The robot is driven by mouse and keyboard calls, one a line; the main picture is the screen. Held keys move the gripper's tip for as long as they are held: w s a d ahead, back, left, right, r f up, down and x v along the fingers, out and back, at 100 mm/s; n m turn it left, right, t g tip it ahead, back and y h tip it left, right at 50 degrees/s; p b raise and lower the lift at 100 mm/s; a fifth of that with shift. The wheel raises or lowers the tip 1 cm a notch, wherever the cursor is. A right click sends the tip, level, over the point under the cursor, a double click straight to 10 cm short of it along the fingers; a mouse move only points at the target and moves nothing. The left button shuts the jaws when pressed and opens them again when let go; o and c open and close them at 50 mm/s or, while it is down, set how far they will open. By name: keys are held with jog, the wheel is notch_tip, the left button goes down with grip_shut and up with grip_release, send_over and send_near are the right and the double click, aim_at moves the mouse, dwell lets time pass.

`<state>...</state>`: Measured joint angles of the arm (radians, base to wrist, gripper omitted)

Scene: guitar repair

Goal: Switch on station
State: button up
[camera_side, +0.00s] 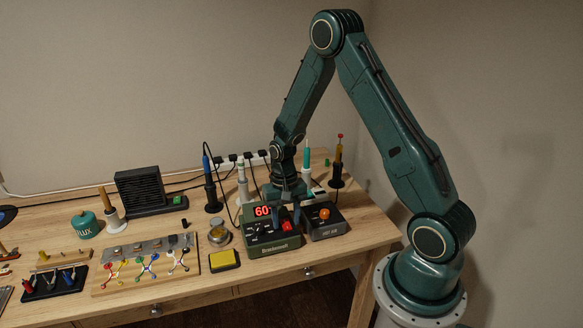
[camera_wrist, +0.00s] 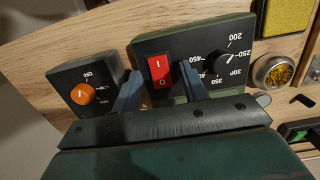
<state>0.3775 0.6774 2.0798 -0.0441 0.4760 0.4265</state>
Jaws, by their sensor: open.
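The station (camera_side: 259,243) is a dark green box on the table with a lit red display (camera_side: 262,211) whose readable digits are 60. Its red rocker switch (camera_side: 286,225), marked I and O, also shows in the wrist view (camera_wrist: 159,70). The station's black temperature knob (camera_wrist: 220,64) sits to the right of the switch there. My gripper (camera_side: 286,212) is over the station, pointing down. In the wrist view my gripper (camera_wrist: 160,82) is open and empty, its two fingers on either side of the switch. I cannot tell whether they touch the panel.
A dark box with an orange knob (camera_wrist: 83,93) stands close beside the station. A yellow sponge in a tray (camera_side: 224,260) and a round tin (camera_side: 219,234) are to the left. Several upright tools, including a blue-handled iron (camera_side: 210,182), stand behind. A black fan unit (camera_side: 145,190) is farther left.

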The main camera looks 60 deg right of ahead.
aim_at(285, 220)
jog(key=shift+r, duration=0.15)
notch_tip(285, 220, up, 13)
jog(key=w+d, duration=0.1)
jog(key=shift+r, duration=0.2)
dwell(0.4)
jog(key=s+a+r+n+t+h, duration=0.1)
jog(key=s+a+r+n, duration=0.1)
jog(key=s+a+r, duration=0.3)
jog(key=s+a+r+n+t, duration=0.1)
jog(key=a+r+n+t, duration=0.15)
jog(key=r, duration=0.35)
jog(key=s+a+r+n+t, duration=0.1)
jog(key=s+a+r+n, duration=0.1)
jog(key=s, duration=0.4)
jog(key=s+a+r+n+t, duration=0.2)
jog(key=s+a, duration=0.2)
jog(key=s, duration=0.2)
jog(key=shift+s+a+r, duration=0.25)
jog(key=shift+s+r, duration=0.15)
jog(key=shift+o, duration=0.5)
jog(key=shift+n, duration=0.25)
dwell(0.4)
